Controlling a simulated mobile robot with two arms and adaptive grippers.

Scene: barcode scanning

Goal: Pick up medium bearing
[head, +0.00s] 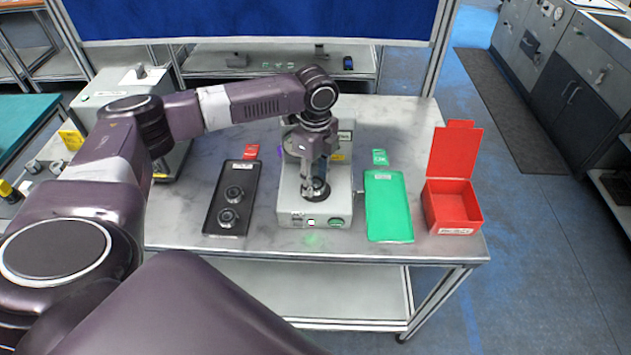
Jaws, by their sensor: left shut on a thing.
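Two dark metal bearings sit on the black tray, one farther back (234,193) and one nearer the front (229,218). The black tray (213,220) lies on the table, left of the grey machine (288,205). My left gripper (314,186) reaches over the machine and points down. It is shut on a dark round bearing (318,194) at the machine's front part. The gripper hides part of this bearing, and I cannot tell whether it touches the machine. My right gripper is not in view.
A green tray (388,208) and an open red box (451,206) stand right of the machine. A green light (311,221) shows on the machine's front. The table's back right is clear.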

